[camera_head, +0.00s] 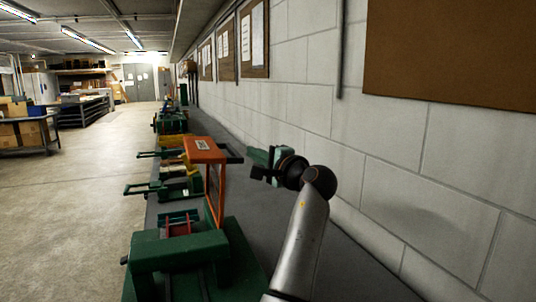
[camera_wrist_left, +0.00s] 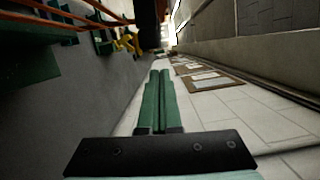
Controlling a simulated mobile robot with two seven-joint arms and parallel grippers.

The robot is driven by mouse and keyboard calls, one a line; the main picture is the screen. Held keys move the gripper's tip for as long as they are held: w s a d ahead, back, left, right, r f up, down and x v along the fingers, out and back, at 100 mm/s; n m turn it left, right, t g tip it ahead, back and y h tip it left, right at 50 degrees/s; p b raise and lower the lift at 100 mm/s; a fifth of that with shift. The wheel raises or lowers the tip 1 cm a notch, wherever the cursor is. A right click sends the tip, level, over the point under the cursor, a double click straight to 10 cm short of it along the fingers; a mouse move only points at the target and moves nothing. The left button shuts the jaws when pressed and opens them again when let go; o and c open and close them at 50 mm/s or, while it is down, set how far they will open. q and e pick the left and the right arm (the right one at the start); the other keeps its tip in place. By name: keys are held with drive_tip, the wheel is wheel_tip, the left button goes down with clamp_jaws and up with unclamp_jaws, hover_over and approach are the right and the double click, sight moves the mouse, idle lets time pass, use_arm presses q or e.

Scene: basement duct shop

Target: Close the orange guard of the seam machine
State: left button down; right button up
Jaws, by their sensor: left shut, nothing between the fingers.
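The seam machine (camera_head: 180,250) is a green machine on the grey bench in the head view. Its orange guard (camera_head: 205,151) stands raised above it, with a small white label on top and a thin orange side frame reaching down to the machine. My left gripper (camera_head: 256,172) is to the right of the guard, apart from it, near the wall side. In the left wrist view its green fingers (camera_wrist_left: 158,100) are together with nothing between them. Thin orange bars (camera_wrist_left: 60,20) show at upper left there, beside green machine parts (camera_wrist_left: 25,70). My right gripper is out of view.
More green and yellow machines (camera_head: 178,185) line the bench beyond. A white block wall (camera_head: 300,110) with brown boards (camera_head: 254,40) runs close along the right. Open concrete floor (camera_head: 75,200) lies to the left. Bare bench top lies between machine and wall.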

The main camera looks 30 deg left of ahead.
use_arm(q)
drive_tip(key=shift+s+a, duration=0.6)
drive_tip(key=shift+s, duration=0.15)
drive_tip(key=shift+a+r, duration=0.1)
drive_tip(key=shift+r, duration=0.05)
